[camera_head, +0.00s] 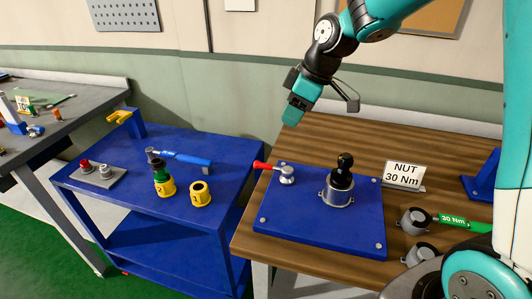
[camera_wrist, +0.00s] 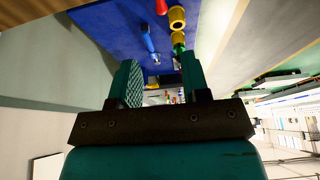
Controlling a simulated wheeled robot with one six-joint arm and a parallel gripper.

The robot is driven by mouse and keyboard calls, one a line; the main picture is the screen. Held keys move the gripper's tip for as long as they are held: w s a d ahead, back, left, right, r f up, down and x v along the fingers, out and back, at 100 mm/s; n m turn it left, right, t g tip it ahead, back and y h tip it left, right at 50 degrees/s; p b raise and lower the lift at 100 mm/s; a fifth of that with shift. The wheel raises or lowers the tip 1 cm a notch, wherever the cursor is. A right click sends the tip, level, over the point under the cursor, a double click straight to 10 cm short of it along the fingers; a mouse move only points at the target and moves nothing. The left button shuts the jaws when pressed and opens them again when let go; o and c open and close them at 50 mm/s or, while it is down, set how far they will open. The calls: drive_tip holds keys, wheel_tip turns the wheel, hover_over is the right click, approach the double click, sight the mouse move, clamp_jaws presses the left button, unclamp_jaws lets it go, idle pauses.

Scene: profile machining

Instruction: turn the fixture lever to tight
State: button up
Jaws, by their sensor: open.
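The fixture lever has a red handle (camera_head: 263,165) and a silver hub (camera_head: 287,176). It sits near the back left corner of the blue fixture plate (camera_head: 300,235) on the wooden bench. The handle points left, past the plate's edge. A black-knobbed tool holder (camera_head: 341,180) stands upright in a grey ring on the plate. My gripper (camera_head: 294,108) is above and behind the lever, apart from it. In the wrist view its two teal fingers (camera_wrist: 161,82) are spread with nothing between them. A red piece (camera_wrist: 161,6) shows at the top edge there; I cannot tell what it is.
A blue cart (camera_head: 225,150) at left holds yellow rings (camera_head: 200,194) and a blue-handled tool (camera_head: 185,159). The bench behind the plate is clear.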

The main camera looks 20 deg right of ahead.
sight(264, 164)
drive_tip(key=p+x, duration=0.2)
drive_tip(key=x, duration=1.5)
drive_tip(key=shift+s+d+f+p, duration=0.15)
drive_tip(key=shift+p, duration=0.25)
clamp_jaws()
